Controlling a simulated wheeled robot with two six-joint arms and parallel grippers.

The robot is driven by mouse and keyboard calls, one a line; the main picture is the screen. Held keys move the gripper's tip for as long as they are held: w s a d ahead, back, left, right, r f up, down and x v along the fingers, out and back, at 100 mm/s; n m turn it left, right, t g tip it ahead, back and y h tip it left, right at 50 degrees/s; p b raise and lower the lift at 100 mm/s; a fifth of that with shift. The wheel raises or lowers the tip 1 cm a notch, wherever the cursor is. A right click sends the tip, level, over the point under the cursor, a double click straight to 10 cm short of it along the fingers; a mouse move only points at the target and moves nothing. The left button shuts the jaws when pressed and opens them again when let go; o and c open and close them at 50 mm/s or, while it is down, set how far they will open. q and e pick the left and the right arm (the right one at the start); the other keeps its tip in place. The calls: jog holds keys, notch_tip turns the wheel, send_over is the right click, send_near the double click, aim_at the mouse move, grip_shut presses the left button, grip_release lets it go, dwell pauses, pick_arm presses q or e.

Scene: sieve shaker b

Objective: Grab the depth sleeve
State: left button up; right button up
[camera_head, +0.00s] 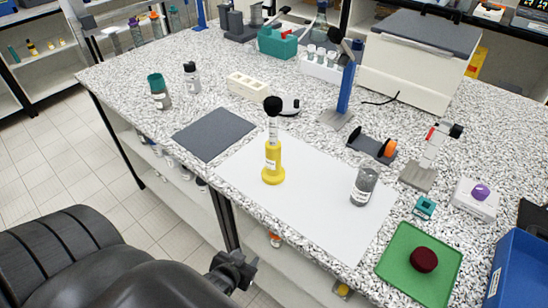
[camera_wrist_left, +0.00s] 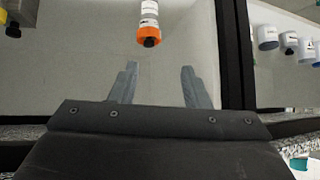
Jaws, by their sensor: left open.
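No piece is clearly marked as the depth sleeve. A yellow flanged sleeve-like piece (camera_head: 272,163) stands upright on the white sheet, with a clear, black-topped tube rising from it. A small teal block (camera_head: 425,207) lies right of the sheet; I cannot tell which of the two is the sleeve. My left gripper (camera_head: 232,271) is low in front of the table's front edge, apart from both pieces. In the left wrist view its fingers (camera_wrist_left: 160,85) are spread and empty, facing the shelf under the table. My right gripper is out of view.
A grey-filled jar (camera_head: 363,186) stands on the white sheet (camera_head: 310,215). A green tray (camera_head: 420,265) holds a dark red lump. A blue bin (camera_head: 522,270) is at the right edge. An orange-capped bottle (camera_wrist_left: 149,22) is on the shelf. The dark mat (camera_head: 214,134) is clear.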

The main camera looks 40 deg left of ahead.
pick_arm(q)
notch_tip(320, 180, up, 16)
jog(key=w+t+p, duration=0.1)
jog(key=t+p, duration=0.1)
jog(key=n+t+y, duration=0.1)
jog(key=t+y, duration=0.1)
jog(key=t, duration=0.4)
send_near(272, 143)
jog(key=p+x, duration=0.1)
jog(key=x, duration=0.3)
jog(key=shift+w, duration=0.15)
jog(key=shift+p+x, duration=0.7)
jog(key=shift+x, duration=2.8)
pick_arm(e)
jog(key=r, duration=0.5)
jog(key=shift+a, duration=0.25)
pick_arm(q)
grip_shut()
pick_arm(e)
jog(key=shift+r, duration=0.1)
